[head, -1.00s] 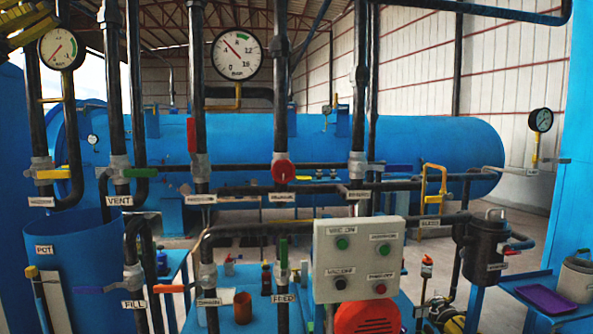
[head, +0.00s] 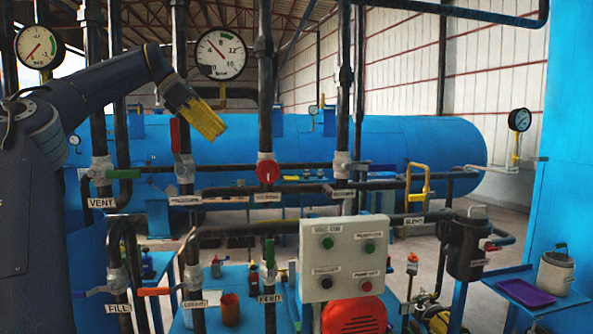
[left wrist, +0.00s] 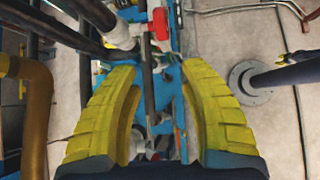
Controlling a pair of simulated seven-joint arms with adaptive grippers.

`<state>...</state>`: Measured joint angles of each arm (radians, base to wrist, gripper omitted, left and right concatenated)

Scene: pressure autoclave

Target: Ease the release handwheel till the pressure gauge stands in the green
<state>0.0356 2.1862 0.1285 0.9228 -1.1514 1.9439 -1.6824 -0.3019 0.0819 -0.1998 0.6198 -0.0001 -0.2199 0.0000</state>
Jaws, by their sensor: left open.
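A red round handwheel (head: 268,171) sits on a dark vertical pipe in the middle of the head view; the label below it is too blurred to read surely. A red part that looks like this wheel shows at the top of the left wrist view (left wrist: 160,24). The large pressure gauge (head: 220,56) has its needle pointing up and left, short of the small green band at the top of the dial. My left gripper (head: 213,130) has yellow fingers and hangs left of and above the handwheel, apart from it. It is open and empty in the left wrist view (left wrist: 155,72). My right gripper is out of sight.
A red lever (head: 175,136) stands on the pipe just left of my gripper. Dark vertical pipes and a horizontal pipe crowd the area. A control box (head: 342,260) with buttons is below right. A smaller gauge (head: 39,46) is at upper left. A blue tank (head: 420,150) lies behind.

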